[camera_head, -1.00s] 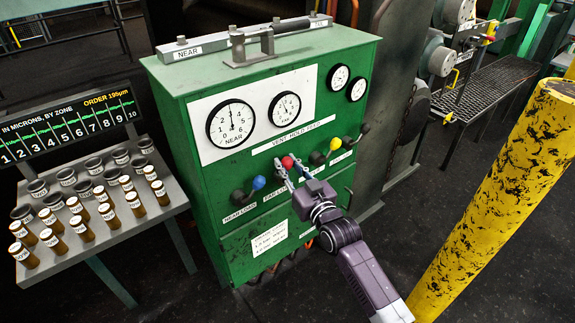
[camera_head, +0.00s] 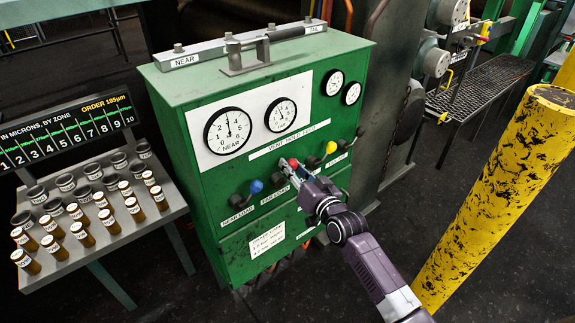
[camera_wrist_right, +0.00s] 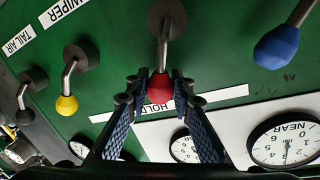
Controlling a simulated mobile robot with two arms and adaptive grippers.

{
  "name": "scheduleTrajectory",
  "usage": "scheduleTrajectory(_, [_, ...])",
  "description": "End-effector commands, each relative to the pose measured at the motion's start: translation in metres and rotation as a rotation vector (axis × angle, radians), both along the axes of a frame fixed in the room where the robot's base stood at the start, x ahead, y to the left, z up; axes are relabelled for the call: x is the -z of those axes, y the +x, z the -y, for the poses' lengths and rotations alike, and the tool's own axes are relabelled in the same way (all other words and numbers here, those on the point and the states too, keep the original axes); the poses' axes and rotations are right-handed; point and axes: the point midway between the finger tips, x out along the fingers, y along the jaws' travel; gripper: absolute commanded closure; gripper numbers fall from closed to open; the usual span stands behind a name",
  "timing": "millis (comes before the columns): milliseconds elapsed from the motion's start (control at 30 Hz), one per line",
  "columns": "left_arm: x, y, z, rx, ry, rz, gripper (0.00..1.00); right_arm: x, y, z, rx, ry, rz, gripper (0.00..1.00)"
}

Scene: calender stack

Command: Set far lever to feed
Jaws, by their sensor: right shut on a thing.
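The far lever's red knob (camera_head: 293,162) is on the green cabinet's front, above the FAR LOAD label (camera_head: 275,196). My right gripper (camera_head: 291,171) is shut on it. In the right wrist view the red knob (camera_wrist_right: 160,88) sits between the two fingers (camera_wrist_right: 158,92), its stem running up to a round hub (camera_wrist_right: 167,18). The VENT HOLD FEED strip (camera_head: 290,138) lies above the levers; the wrist view shows part of HOLD beside the knob, the rest partly hidden. My left gripper is not in view.
A blue-knobbed lever (camera_head: 255,186) stands left of the red one and a yellow-knobbed lever (camera_head: 331,147) right. A black-knobbed lever (camera_head: 360,131) is farther right. Dials (camera_head: 228,130) sit above. A yellow post (camera_head: 510,180) stands right; a sample table (camera_head: 130,235) is left.

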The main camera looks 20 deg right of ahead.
Motion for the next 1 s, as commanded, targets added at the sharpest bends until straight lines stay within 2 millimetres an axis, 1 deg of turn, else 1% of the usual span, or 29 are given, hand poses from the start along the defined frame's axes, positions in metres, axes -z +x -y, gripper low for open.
scheduleTrajectory(200, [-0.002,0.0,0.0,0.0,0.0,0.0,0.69,0.005,0.004,0.01,0.001,0.143,-0.053,1.0])
scheduleTrajectory(400, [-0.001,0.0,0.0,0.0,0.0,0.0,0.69,0.01,0.005,0.015,0.001,0.235,-0.087,1.0])
scheduleTrajectory(667, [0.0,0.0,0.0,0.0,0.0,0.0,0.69,0.012,0.006,0.017,0.0,0.287,-0.105,1.0])
scheduleTrajectory(1000, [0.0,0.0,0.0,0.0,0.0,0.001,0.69,0.012,0.006,0.018,0.001,0.295,-0.108,1.0])
